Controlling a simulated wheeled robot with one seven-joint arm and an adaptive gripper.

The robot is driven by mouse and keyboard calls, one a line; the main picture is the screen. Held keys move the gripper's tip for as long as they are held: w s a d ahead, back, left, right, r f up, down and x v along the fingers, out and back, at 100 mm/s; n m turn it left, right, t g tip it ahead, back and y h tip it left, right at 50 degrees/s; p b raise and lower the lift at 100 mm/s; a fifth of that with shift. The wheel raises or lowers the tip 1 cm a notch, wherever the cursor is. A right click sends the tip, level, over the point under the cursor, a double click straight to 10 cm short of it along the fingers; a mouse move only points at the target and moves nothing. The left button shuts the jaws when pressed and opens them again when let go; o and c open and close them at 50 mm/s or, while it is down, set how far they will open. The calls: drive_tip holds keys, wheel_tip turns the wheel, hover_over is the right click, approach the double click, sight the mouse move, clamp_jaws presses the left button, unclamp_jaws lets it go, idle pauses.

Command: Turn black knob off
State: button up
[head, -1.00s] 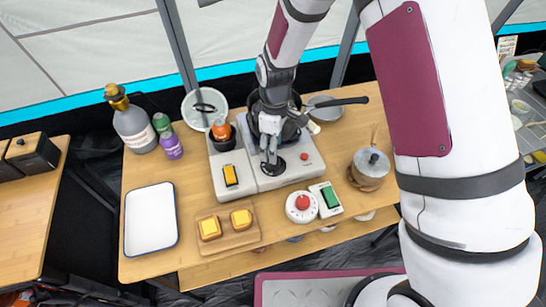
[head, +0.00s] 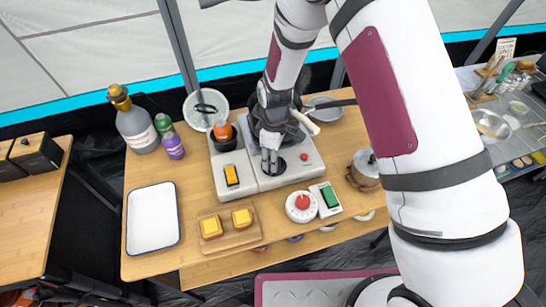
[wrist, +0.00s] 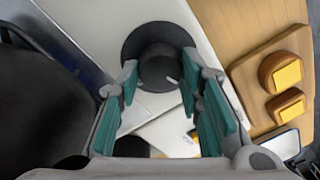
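The black knob (wrist: 158,66) is round, on a wide black disc, with a small white mark on its lower right side. It sits on the front of the white stove unit (head: 249,184). In the head view the black knob (head: 280,168) is partly hidden by my fingers. My gripper (head: 269,163) points down over it. In the wrist view my gripper (wrist: 160,82) is open, with teal-padded fingers on the left and right and the knob between or just beyond their tips. I cannot tell whether either finger touches it.
A yellow switch (head: 232,175) and a small red button (head: 304,157) are on the unit beside the knob. A red-button timer (head: 301,207), a green switch (head: 329,196) and a wooden board (head: 229,239) stand in front.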

drive_tip(key=shift+m, duration=0.3)
drive_tip(key=m, duration=0.5)
drive_tip(key=shift+d, duration=0.15)
drive_tip(key=m, duration=0.5)
drive_tip(key=shift+m, duration=0.3)
drive_tip(key=m+p, duration=0.1)
drive_tip(key=m, duration=0.4)
drive_tip(key=shift+d+t, duration=0.15)
drive_tip(key=shift+t, duration=0.25)
drive_tip(key=m, duration=0.5)
drive_tip(key=shift+s+m, duration=0.1)
drive_tip(key=shift+m, duration=0.3)
drive_tip(key=o, duration=1.2)
drive_tip(key=shift+r, duration=0.1)
